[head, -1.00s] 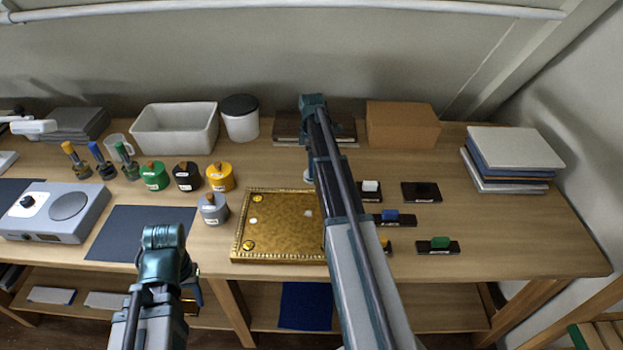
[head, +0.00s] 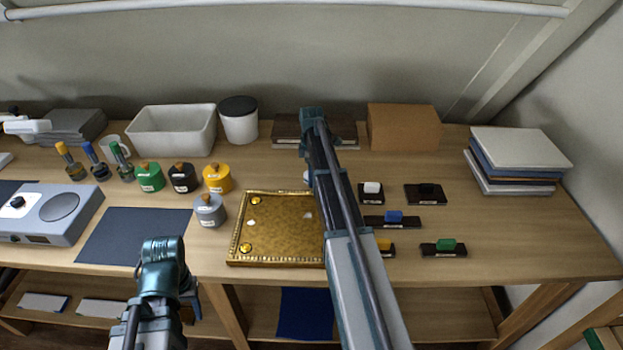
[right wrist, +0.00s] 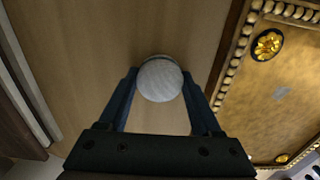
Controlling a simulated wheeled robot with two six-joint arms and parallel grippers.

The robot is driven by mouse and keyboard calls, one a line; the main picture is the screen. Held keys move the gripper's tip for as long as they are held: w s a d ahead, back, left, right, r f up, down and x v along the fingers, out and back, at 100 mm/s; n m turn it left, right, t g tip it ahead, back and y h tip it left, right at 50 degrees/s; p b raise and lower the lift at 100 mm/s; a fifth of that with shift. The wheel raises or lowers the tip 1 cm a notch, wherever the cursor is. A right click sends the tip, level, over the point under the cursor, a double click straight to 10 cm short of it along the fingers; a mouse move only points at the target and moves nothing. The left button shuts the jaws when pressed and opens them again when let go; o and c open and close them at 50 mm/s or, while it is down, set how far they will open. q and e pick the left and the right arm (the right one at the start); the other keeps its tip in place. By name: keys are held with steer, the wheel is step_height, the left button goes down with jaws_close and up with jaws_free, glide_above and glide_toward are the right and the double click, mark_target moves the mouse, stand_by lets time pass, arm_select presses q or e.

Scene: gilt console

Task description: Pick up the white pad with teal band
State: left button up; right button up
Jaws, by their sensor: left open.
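The white pad (right wrist: 160,79) is a round, pale disc in the right wrist view, at the tips of my right gripper (right wrist: 160,88). One finger is on each side of it, close to or touching its edges; I cannot tell whether they grip it. Its teal band is not clear here. In the head view a small pale bit of the pad (head: 307,177) shows left of my right arm, which hides most of it and the right gripper. My left gripper (head: 190,298) is low in front of the table edge, open, with nothing visible in it.
A gilt tray (head: 232,246) lies just in front of the pad. Small lidded pots, including a grey one (head: 209,211), stand left of it. Dark blocks with coloured handles, one green (head: 446,245), lie to the right. A cardboard box (head: 403,127) is behind; the right tabletop is mostly bare.

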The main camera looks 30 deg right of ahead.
steer(key=c, duration=0.7)
steer(key=shift+r, duration=0.25)
steer(key=shift+r+p, duration=0.75)
steer(key=shift+p, duration=0.3)
steer(key=shift+r+p, duration=0.9)
steer(key=s+a, duration=0.2)
steer(key=s, duration=0.2)
steer(key=s+a, duration=0.3)
steer(key=s, duration=0.2)
steer(key=s+a+r+p, duration=0.1)
steer(key=s+a, duration=0.2)
steer(key=s, duration=0.1)
steer(key=shift+s+a+r, duration=0.1)
steer(key=shift+s+a, duration=0.15)
steer(key=shift+s, duration=0.1)
